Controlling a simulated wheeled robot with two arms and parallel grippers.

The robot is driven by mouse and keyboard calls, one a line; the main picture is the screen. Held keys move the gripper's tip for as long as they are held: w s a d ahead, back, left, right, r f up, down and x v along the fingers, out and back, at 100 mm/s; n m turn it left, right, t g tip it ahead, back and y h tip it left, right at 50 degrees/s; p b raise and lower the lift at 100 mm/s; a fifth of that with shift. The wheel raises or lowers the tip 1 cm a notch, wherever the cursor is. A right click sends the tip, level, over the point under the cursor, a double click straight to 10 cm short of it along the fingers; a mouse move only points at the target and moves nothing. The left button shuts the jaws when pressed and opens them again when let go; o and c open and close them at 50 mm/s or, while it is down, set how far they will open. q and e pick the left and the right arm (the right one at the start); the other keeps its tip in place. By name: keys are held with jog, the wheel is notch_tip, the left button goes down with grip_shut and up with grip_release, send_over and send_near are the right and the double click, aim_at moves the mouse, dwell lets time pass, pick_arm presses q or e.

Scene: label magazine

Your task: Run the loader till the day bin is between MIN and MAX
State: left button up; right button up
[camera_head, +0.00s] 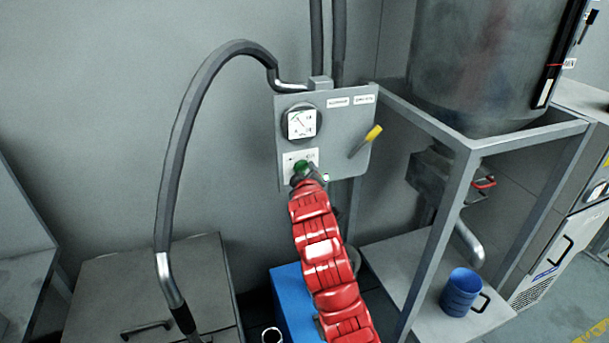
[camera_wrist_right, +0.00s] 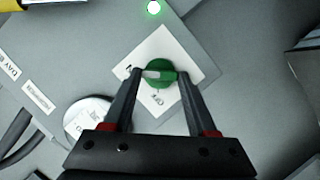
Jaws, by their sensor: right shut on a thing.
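A grey control panel (camera_head: 345,150) hangs on the wall, with a round gauge, a yellow-handled lever (camera_head: 366,140) and a green rotary knob (camera_head: 301,168). My right gripper (camera_wrist_right: 161,76) is shut on the green knob (camera_wrist_right: 158,68), one finger at each side of its grip bar, over a white label plate. A small green lamp (camera_wrist_right: 153,7) beside the plate is lit. The day bin appears to be the big metal cylinder (camera_head: 480,60) at upper right; a dark strip with a red mark (camera_head: 556,65) runs along its right side. The fill level cannot be read. My left gripper is out of view.
A grey frame (camera_head: 450,190) carries the cylinder. A blue mug (camera_head: 461,291) stands on its lower shelf, below a bent metal spout (camera_head: 468,243). A grey hose (camera_head: 176,150) arches from the panel down left. A blue box (camera_head: 291,300) stands below the panel.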

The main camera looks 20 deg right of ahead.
jog(key=o, duration=1.4)
jog(key=shift+c, duration=0.2)
jog(key=shift+s, duration=0.1)
jog(key=p+v, duration=1.6)
jog(key=v, duration=0.1)
jog(key=shift+p, duration=0.3)
